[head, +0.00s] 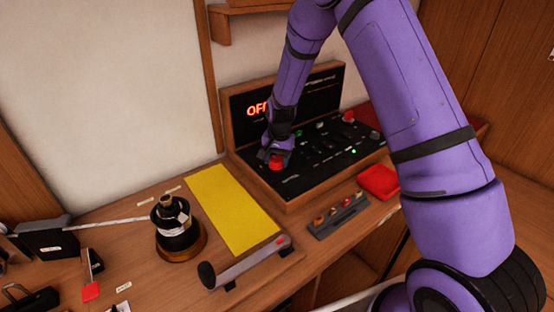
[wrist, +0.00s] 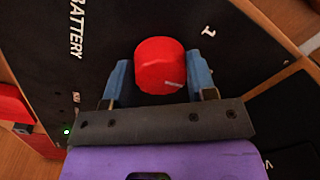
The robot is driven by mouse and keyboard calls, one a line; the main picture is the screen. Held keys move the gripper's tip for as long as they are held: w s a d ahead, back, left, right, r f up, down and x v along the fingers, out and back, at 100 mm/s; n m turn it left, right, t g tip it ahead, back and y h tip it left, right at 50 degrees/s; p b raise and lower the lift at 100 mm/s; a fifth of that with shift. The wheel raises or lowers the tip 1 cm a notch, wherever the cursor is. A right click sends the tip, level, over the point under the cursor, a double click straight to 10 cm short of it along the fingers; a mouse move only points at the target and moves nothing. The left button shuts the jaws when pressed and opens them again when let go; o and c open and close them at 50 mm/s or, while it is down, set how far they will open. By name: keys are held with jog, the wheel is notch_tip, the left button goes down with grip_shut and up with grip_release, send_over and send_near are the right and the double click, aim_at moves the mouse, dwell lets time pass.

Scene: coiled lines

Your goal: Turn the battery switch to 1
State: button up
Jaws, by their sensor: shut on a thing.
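The battery switch is a red round knob (wrist: 161,66) on a black panel marked BATTERY in the wrist view. A white mark "1" shows on the panel to the upper right of the knob. The knob also shows in the head view (head: 277,162) at the left of the console. My gripper (wrist: 160,82) is shut on the knob, with one blue finger on each side. In the head view my gripper (head: 276,154) reaches down onto the knob from above. The knob's pointing direction is hard to tell.
The wooden-framed console (head: 330,165) has an upright back with a lit red "OFF" sign (head: 257,109), partly hidden by my arm. A red box (head: 378,181) sits in front.

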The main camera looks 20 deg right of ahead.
aim_at(278, 157)
jog(key=n, duration=0.5)
jog(key=shift+n, duration=0.4)
jog(key=n, duration=0.5)
jog(key=shift+g, duration=0.3)
jog(key=shift+n, duration=0.3)
jog(key=o, duration=0.9)
jog(key=shift+w, duration=0.1)
jog(key=r, duration=1)
jog(key=shift+w+d+r, duration=0.1)
jog(key=shift+d+r, duration=0.15)
jog(key=shift+r, duration=0.15)
